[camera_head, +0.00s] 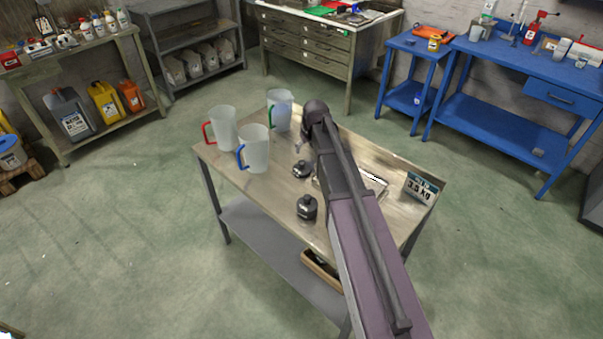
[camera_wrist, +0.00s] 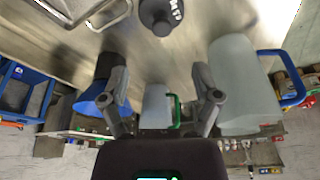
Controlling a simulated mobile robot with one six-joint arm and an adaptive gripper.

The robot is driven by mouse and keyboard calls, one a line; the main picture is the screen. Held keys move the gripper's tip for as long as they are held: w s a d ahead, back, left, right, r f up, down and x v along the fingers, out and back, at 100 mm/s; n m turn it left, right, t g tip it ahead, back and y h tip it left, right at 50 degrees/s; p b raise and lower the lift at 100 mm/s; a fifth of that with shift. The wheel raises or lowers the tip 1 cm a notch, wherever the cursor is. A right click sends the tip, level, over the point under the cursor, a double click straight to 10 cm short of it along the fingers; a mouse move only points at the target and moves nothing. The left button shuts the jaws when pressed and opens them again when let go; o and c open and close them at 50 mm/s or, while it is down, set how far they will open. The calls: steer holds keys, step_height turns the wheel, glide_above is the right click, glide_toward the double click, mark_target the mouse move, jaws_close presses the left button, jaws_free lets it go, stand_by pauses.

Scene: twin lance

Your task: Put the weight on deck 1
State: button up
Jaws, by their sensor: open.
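Two black weights stand on the worktable (camera_head: 284,201): a front one (camera_head: 307,208) and one (camera_head: 302,169) farther back. One black weight (camera_wrist: 160,14) with white lettering shows at the top of the wrist view; I cannot tell which of the two it is. My gripper (camera_wrist: 160,88) is open, with nothing between its fingers. No label naming deck 1 is readable.
Three pitchers stand at the table's left: red-handled (camera_head: 224,130), blue-handled (camera_head: 257,150) and green-handled (camera_head: 280,108). A sign reading kg (camera_head: 418,187) stands at the right edge. A blue bench (camera_head: 520,68) and a drawer cabinet (camera_head: 310,45) stand behind.

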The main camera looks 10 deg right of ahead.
mark_target(302, 162)
steer(key=shift+b+x, duration=2.35)
steer(key=shift+x, duration=0.45)
steer(key=shift+f, duration=0.15)
steer(key=shift+w+f+b, duration=0.15)
steer(key=shift+b, duration=0.15)
steer(key=shift+b+x, duration=2.3)
steer(key=shift+x, duration=0.15)
steer(key=shift+w+a, duration=0.1)
steer(key=shift+a, duration=0.1)
jaws_close()
